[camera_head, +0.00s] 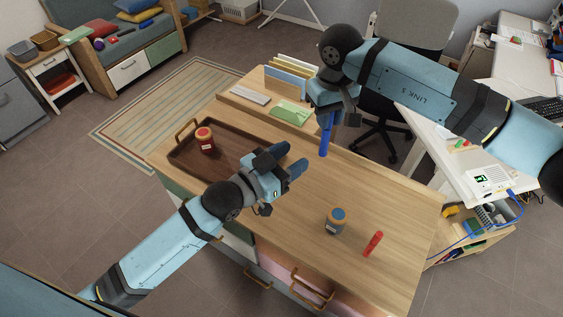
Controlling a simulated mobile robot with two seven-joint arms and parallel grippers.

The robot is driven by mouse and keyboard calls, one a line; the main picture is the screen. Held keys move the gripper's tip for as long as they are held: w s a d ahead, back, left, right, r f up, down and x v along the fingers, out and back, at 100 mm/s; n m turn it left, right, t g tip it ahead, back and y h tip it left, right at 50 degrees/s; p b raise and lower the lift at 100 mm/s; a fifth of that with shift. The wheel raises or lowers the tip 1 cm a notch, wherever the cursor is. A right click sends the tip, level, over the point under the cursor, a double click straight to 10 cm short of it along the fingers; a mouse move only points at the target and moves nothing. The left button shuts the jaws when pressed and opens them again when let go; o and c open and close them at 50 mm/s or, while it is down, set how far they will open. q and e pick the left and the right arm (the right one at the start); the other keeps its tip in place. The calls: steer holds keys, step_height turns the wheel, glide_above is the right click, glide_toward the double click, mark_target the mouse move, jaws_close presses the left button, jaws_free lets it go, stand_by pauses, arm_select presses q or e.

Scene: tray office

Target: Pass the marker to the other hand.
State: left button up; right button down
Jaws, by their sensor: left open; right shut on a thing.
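My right gripper (327,110) is shut on a blue marker (325,138), which hangs upright below it at the far side of the wooden desktop (290,213). My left gripper (292,159) is open and empty, low over the middle of the desktop. Its fingers point right, toward the blue marker, with a gap between them and the marker. A red marker-like object (373,243) is at the right part of the desktop, clear of both grippers.
A brown tray (176,155) with a red-lidded jar (205,141) is left of my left gripper. A blue-lidded jar (336,223) stands near the red object. A raised shelf with green and white items (291,112) lines the back edge.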

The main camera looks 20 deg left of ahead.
mark_target(328, 135)
arm_select(q)
steer(key=x, duration=0.9)
steer(key=shift+w+d, duration=0.25)
steer(key=shift+w, duration=0.1)
jaws_close()
arm_select(e)
steer(key=c, duration=0.9)
jaws_free()
arm_select(q)
steer(key=shift+r, duration=0.1)
